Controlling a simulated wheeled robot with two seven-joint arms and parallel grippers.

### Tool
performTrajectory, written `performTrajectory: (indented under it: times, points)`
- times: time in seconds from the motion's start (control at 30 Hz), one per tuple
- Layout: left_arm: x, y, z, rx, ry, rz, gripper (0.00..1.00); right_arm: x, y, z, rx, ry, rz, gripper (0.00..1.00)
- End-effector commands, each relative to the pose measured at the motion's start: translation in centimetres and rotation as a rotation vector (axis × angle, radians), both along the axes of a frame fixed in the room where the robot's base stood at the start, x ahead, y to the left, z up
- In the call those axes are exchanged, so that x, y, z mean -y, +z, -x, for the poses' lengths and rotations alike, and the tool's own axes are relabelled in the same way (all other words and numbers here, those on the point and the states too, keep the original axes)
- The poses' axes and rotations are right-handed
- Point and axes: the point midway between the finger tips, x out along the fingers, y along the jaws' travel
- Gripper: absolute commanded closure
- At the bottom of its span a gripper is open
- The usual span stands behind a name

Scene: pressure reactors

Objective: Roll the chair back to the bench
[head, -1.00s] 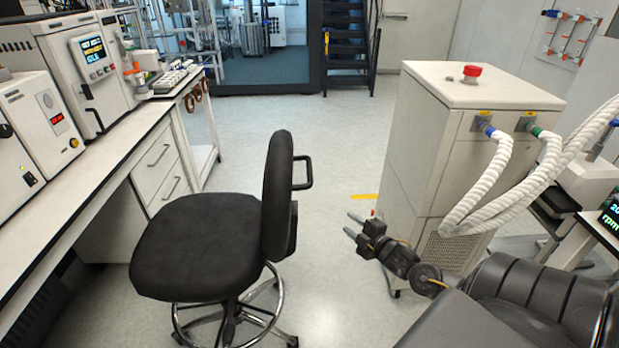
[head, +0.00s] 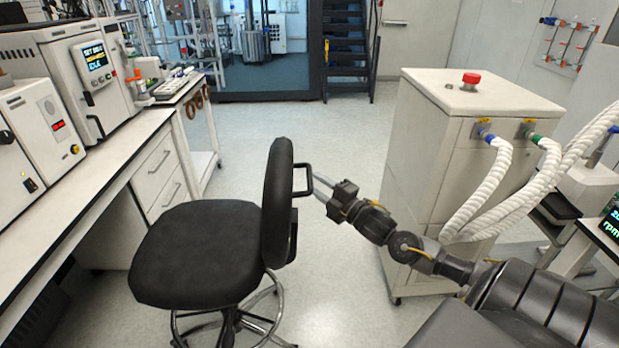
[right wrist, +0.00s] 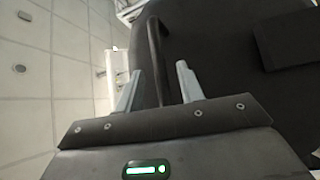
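The black chair (head: 202,252) stands on its wheeled base in front of the bench (head: 70,203), its seat near the bench edge and its backrest (head: 278,203) on the right. A black handle (head: 303,180) juts from the back of the backrest. My right gripper (head: 318,188) is at this handle. In the right wrist view the two grey fingers (right wrist: 157,88) are spread apart, with the black handle bar (right wrist: 155,60) between them and gaps showing beside it. My left gripper is not in view.
A white cabinet (head: 420,150) with a red button and thick white hoses (head: 490,190) stands to the right, close to my right arm. Instruments (head: 90,75) stand on the bench. Floor (head: 330,130) is clear beyond the chair.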

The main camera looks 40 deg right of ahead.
Motion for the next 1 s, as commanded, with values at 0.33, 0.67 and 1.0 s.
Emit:
performTrajectory:
  times: [0.33, 0.67, 1.0]
  points:
    - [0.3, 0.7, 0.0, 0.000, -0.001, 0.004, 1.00, -0.5, 0.6, -3.7, 0.000, 0.001, -0.001, 0.62]
    - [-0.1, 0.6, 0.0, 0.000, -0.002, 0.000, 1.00, -0.5, 0.5, -3.9, -0.001, 0.001, -0.001, 0.62]
    - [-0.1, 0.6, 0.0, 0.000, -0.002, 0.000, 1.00, -0.5, 0.5, -3.9, -0.001, 0.001, -0.001, 1.00]
